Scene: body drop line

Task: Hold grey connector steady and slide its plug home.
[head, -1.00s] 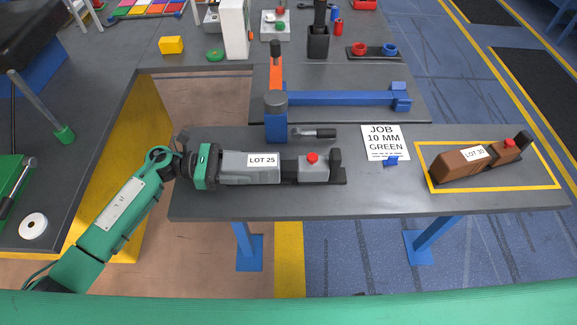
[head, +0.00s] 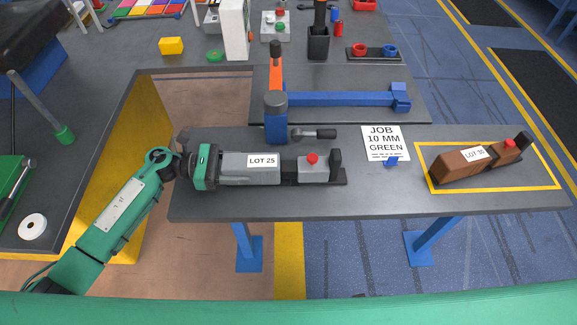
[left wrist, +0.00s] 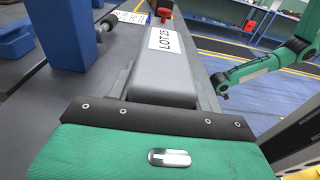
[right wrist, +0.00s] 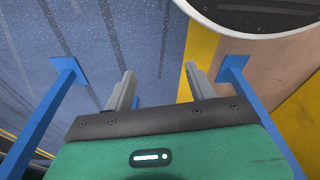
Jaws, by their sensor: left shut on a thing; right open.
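The grey connector (head: 235,174), labelled LOT 25, lies along the front bench. To its right, in line with it, is a grey plug (head: 313,173) with a red button on top. A dark stretch shows between the two; I cannot tell how far the plug is in. My left gripper (head: 222,167) is shut on the connector's left end, its fingers mostly hidden. The connector also shows in the left wrist view (left wrist: 165,75), beyond the green gripper body. My right gripper (right wrist: 162,84) is open and empty in the right wrist view, with floor and blue bench legs beyond.
The bench (head: 370,203) is clear in front of the connector. Behind stands a blue post (head: 276,128) with a dark-handled lever (head: 318,133).

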